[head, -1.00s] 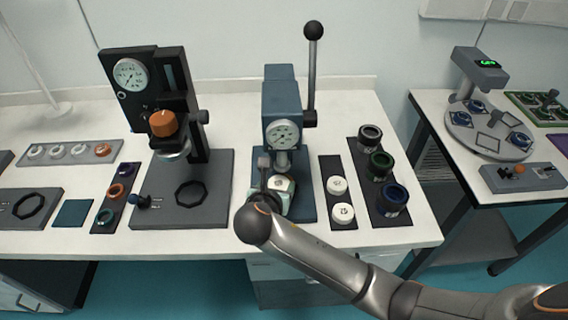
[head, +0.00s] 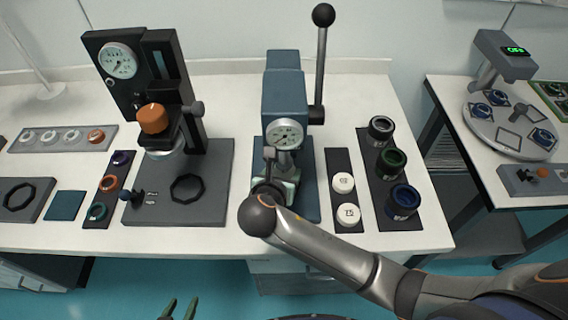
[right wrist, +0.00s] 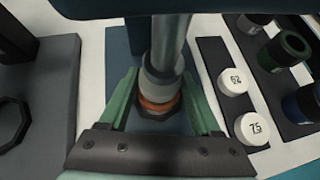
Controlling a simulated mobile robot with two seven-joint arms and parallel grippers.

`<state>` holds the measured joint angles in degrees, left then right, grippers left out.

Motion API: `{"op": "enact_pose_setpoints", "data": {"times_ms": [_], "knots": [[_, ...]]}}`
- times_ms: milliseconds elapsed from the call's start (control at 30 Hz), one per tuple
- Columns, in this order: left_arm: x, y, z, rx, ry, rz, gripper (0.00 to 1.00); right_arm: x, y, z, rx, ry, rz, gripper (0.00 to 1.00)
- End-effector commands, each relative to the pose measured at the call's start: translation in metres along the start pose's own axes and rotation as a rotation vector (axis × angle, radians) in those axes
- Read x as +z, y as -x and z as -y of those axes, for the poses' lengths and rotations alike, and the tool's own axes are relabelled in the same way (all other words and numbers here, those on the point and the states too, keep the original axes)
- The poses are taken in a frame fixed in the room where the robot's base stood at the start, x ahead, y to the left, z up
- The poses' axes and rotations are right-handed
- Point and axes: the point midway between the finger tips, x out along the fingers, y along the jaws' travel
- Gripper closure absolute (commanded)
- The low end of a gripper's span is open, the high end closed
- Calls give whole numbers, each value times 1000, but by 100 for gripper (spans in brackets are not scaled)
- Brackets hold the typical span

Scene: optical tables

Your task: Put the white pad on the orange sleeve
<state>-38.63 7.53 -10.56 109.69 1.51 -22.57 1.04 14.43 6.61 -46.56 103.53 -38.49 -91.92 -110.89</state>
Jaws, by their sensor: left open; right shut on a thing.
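The orange sleeve (right wrist: 158,102) shows as a ring above a dark base under the blue press's ram. The white pad (right wrist: 162,86) looks pale grey in the press's shade, directly above the orange sleeve; whether they touch I cannot tell. My right gripper (right wrist: 160,88) has its green fingers on either side and is shut on the pad. In the head view, my right gripper (head: 283,184) is under the press head, and its wrist hides most of the pad and sleeve. My left gripper (head: 178,308) is open and empty at the bottom edge, in front of the table.
The blue press (head: 284,90) has its lever (head: 321,60) upright. A black press (head: 130,95) with an orange knob stands left.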

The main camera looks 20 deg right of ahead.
Motion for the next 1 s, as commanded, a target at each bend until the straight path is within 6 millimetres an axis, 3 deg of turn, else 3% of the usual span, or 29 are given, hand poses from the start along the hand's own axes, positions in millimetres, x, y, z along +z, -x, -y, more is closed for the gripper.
{"op": "enact_pose_setpoints", "data": {"times_ms": [267,300,533,1000], "knots": [[3,1,0,0,1,5,50,-2,-2,0,-1,1,1,98],[3,1,0,0,1,5,50,-2,-3,0,-1,1,1,34],[3,1,0,0,1,6,50,-2,-2,0,-1,0,0,8],[3,1,0,0,1,5,50,4,-1,-1,0,-1,1,5]]}}
